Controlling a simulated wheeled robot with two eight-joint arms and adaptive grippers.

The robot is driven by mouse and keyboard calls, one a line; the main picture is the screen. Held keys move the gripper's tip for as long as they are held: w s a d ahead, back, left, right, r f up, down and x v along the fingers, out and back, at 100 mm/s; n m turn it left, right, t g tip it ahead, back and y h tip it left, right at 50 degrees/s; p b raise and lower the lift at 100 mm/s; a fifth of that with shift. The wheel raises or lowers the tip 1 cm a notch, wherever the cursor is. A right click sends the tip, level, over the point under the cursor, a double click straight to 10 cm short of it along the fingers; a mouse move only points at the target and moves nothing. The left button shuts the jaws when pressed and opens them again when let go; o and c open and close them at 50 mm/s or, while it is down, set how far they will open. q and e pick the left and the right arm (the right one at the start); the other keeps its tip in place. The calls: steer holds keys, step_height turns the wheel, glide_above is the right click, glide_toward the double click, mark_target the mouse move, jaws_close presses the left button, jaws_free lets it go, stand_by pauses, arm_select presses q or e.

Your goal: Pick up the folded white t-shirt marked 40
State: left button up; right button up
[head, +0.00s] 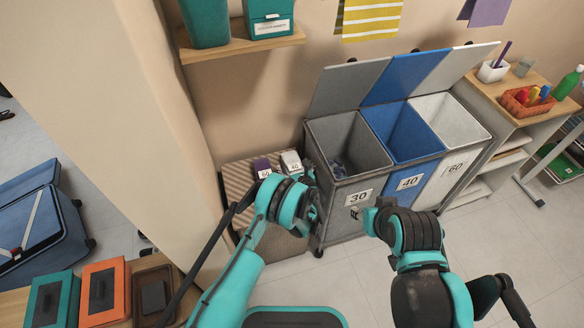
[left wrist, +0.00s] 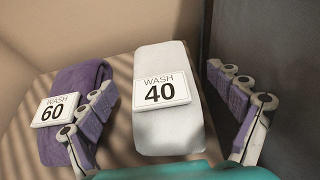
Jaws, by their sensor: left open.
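The folded white t-shirt (left wrist: 168,120) with the "WASH 40" tag lies on a striped surface, and it also shows in the head view (head: 291,160). A folded purple garment (left wrist: 78,85) tagged "WASH 60" lies just left of it. My left gripper (left wrist: 165,105) is open, with its fingers apart on either side of the white t-shirt; the left finger overlaps the purple garment in the view. I cannot tell whether the fingers touch the cloth. My right gripper (head: 374,218) is in front of the bins, away from the shirts; its finger opening is unclear.
The striped stand (head: 238,180) is beside a grey bin (head: 350,150) marked 30, a blue bin (head: 405,135) marked 40 and a white bin (head: 455,125) marked 60, lids raised. A shelf (head: 240,46) hangs above the stand. The floor (head: 350,285) before the bins is clear.

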arm_select(q)
steer(key=shift+x, duration=0.85)
steer(key=c, duration=1.4)
steer(key=shift+o, duration=0.2)
steer(key=shift+r, duration=0.1)
